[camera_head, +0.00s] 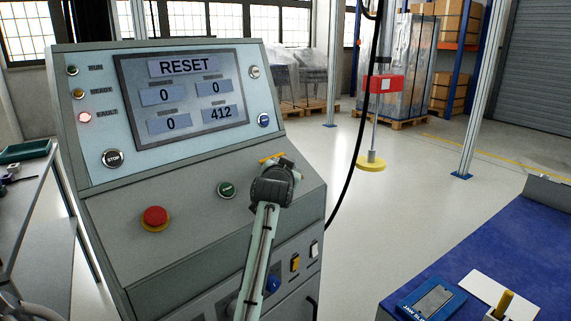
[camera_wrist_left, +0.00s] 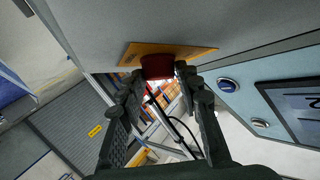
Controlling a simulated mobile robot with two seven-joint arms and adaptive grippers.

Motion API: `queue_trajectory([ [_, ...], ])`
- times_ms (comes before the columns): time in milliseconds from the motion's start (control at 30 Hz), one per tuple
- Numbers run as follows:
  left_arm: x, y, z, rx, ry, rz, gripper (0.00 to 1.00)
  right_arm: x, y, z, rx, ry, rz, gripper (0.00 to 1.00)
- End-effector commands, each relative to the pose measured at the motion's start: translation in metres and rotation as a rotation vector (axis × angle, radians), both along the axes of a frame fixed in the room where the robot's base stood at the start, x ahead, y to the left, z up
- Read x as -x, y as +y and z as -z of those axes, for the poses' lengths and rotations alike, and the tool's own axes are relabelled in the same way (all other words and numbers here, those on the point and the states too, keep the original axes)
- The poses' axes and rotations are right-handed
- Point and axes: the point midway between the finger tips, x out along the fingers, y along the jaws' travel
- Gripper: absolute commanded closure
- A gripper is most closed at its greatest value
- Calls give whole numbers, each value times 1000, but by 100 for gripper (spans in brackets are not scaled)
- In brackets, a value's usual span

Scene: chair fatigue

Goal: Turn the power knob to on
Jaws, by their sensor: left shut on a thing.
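The power knob (camera_wrist_left: 158,67) is a red knob on a yellow plate (camera_wrist_left: 196,52), set in the grey console face. In the head view my gripper hides the knob, and only an edge of the yellow plate (camera_head: 269,159) shows. My left gripper (camera_head: 276,178) comes up from below to the right part of the console's sloped face. In the left wrist view the fingers of my left gripper (camera_wrist_left: 160,78) are on both sides of the knob, shut on it. The knob's exact turn position cannot be told. My right gripper is not in view.
The console screen (camera_head: 186,97) reads RESET, with a red FAULT lamp (camera_head: 85,117) lit. A blue-topped table (camera_head: 450,260) stands at the right.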

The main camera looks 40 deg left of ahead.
Motion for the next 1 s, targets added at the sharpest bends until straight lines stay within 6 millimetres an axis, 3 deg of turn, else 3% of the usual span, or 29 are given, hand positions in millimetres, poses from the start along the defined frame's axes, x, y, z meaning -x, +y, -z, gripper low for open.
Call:
queue_trajectory([
  [767, 1, 2, 2, -7, 58, 84, 95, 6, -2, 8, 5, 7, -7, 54],
  [800, 1, 2, 2, -7, 58, 84, 65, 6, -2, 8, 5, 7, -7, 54],
  [967, 0, 2, 1, -8, 57, 84, 45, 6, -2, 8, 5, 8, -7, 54],
  [1000, 0, 2, 1, -8, 57, 84, 45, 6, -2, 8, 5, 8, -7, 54],
])
